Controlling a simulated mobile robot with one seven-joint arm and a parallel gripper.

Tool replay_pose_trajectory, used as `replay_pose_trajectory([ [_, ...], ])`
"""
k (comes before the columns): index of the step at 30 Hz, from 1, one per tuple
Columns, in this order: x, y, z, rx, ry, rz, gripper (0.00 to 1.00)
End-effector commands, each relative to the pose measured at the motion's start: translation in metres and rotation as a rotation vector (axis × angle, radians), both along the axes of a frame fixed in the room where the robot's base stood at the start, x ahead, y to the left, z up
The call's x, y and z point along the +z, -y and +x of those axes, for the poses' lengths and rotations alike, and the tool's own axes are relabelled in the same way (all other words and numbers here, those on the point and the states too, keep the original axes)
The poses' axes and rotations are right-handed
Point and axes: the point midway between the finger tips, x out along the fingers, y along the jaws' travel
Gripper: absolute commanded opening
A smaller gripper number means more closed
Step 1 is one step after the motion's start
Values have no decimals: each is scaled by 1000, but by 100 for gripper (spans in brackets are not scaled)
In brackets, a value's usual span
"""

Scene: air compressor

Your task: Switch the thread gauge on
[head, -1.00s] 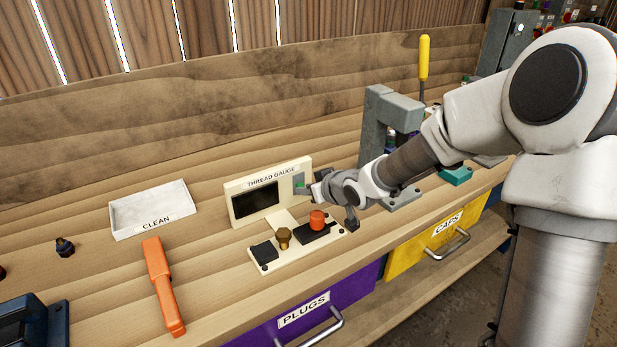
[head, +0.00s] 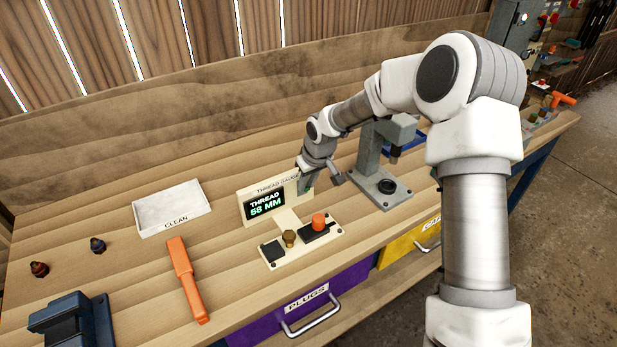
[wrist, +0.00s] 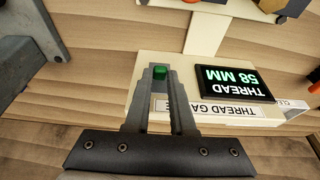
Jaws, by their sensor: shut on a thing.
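The thread gauge (head: 286,218) is a cream panel on a base plate, in the middle of the bench in the head view. Its display (head: 265,205) is lit and reads "THREAD 58 MM"; the wrist view shows it upside down (wrist: 232,82). A green switch (wrist: 160,72) shows between my fingertips at the panel's end. My gripper (head: 304,185) reaches down to that end of the panel, and its narrow fingers (wrist: 160,80) are shut on the switch. In the head view my gripper mostly hides the switch.
On the gauge's base are a brass part (head: 289,238) and an orange knob (head: 319,220). A white CLEAN tray (head: 172,209) and an orange tool (head: 187,280) lie to the left. A grey press (head: 372,165) stands close on the right. Bare bench lies around the tray.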

Motion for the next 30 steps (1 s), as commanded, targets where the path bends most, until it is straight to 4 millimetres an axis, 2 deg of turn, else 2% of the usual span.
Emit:
replay_pose_trajectory([
  [20,1,-1,2,0,-57,-39,0],
  [21,1,-1,2,0,-57,-39,24],
  [25,1,-1,2,0,-56,-38,48],
  [26,1,-1,2,0,-56,-38,52],
  [30,1,-1,2,0,-56,-38,52],
])
